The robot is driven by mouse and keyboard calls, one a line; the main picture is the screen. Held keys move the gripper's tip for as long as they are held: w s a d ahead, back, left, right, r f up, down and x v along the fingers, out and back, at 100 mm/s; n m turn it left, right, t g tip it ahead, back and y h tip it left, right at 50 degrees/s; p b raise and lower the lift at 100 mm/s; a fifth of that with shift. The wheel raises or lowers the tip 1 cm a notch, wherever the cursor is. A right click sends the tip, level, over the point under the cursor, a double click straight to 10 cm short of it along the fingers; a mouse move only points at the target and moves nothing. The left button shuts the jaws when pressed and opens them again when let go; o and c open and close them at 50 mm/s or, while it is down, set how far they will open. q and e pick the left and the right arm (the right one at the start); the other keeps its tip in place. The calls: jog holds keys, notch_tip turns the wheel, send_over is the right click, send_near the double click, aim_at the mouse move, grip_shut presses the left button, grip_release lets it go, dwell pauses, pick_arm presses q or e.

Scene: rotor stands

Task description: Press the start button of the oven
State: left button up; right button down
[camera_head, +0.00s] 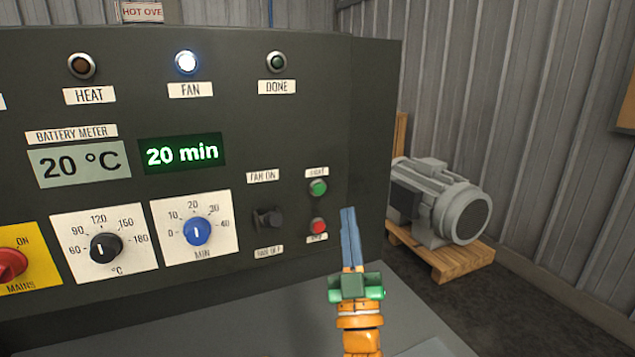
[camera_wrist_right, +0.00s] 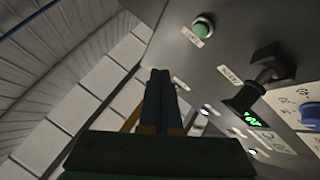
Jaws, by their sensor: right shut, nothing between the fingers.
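The oven's dark control panel (camera_head: 350,120) fills the left and middle of the head view. A green button (camera_head: 318,187) sits at its right side under a small label that likely reads START. A red button (camera_head: 318,226) is just below it. My right gripper (camera_head: 348,212) is shut and empty, its blue fingers pointing up, appearing just right of the two buttons. I cannot tell its exact gap to the panel. In the right wrist view the shut fingertips (camera_wrist_right: 160,75) are below and left of the green button (camera_wrist_right: 203,27). My left gripper is not in view.
A black fan switch (camera_head: 267,219) stands out left of the buttons. A blue timer knob (camera_head: 196,231) and black temperature knob (camera_head: 105,248) are farther left. The FAN lamp (camera_head: 186,62) is lit; the display (camera_head: 181,153) reads 20 min. A grey motor (camera_head: 440,200) sits on a pallet at right.

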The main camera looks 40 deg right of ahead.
aim_at(319, 189)
pick_arm(q)
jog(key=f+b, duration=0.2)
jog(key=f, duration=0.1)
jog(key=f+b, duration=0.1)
jog(key=b, duration=0.1)
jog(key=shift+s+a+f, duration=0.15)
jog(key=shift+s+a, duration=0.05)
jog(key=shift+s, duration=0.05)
pick_arm(e)
jog(key=w+d, duration=0.2)
jog(key=w, duration=0.5)
jog(key=shift+w+r, duration=0.15)
jog(key=shift+w, duration=0.2)
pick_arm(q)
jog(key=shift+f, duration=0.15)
pick_arm(e)
jog(key=shift+d, duration=0.1)
dwell(1.1)
pick_arm(q)
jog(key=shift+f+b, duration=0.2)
jog(key=shift+b, duration=0.25)
pick_arm(e)
jog(key=shift+w+d, duration=0.1)
jog(key=shift+w, duration=0.3)
